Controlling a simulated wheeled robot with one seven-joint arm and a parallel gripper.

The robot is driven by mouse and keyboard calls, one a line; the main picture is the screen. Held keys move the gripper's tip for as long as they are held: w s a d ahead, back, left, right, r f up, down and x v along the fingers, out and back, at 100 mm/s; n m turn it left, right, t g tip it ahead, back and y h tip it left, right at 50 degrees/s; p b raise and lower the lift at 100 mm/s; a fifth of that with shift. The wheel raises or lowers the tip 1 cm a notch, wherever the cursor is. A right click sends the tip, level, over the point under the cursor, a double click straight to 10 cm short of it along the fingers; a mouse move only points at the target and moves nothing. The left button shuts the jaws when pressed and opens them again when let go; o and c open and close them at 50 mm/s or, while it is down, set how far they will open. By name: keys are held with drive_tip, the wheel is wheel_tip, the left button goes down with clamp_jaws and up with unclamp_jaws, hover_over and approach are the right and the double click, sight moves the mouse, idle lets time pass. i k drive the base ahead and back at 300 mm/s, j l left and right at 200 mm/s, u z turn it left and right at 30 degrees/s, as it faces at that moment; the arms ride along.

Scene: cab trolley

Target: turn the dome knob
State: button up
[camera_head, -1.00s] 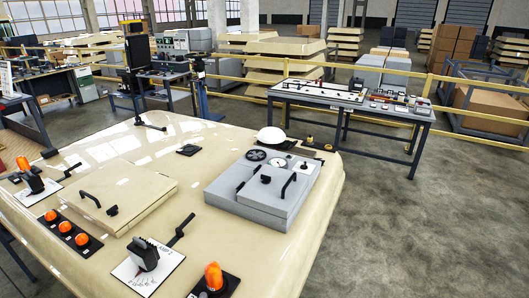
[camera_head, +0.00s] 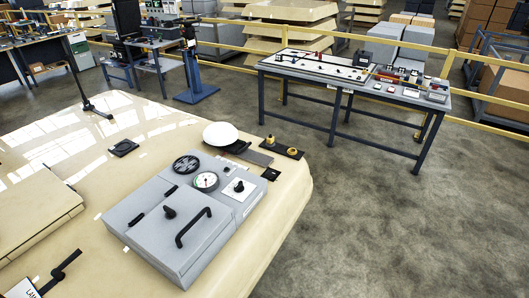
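A grey panel box (camera_head: 150,236) stands on the cream surface (camera_head: 262,225). A small black rounded knob (camera_head: 169,212) sits on its lid, beside a black bar handle (camera_head: 194,227). Another small black knob (camera_head: 239,187) sits on a white plate at the box's right part. I cannot tell which of these two is the dome knob. A round dial gauge (camera_head: 206,181) and a black handwheel (camera_head: 186,163) are near the box's back edge. My gripper is not in view.
A white helmet-like dome (camera_head: 220,133) lies behind the box. Two brass fittings (camera_head: 281,147) sit on a dark strip nearby. A black lever (camera_head: 58,273) is at the lower left. A workbench (camera_head: 355,85) stands beyond; the floor (camera_head: 400,235) at the right is clear.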

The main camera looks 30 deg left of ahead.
sight(270, 174)
drive_tip(key=i+u, duration=0.45)
drive_tip(key=i+l+u, duration=0.15)
drive_tip(key=u, duration=0.3)
drive_tip(key=i+l+u, duration=0.4)
drive_tip(key=i+j+u, duration=0.1)
drive_tip(key=u, duration=0.3)
drive_tip(key=i+u, duration=0.5)
drive_tip(key=u, duration=0.3)
drive_tip(key=i+u, duration=0.2)
drive_tip(key=u, duration=0.2)
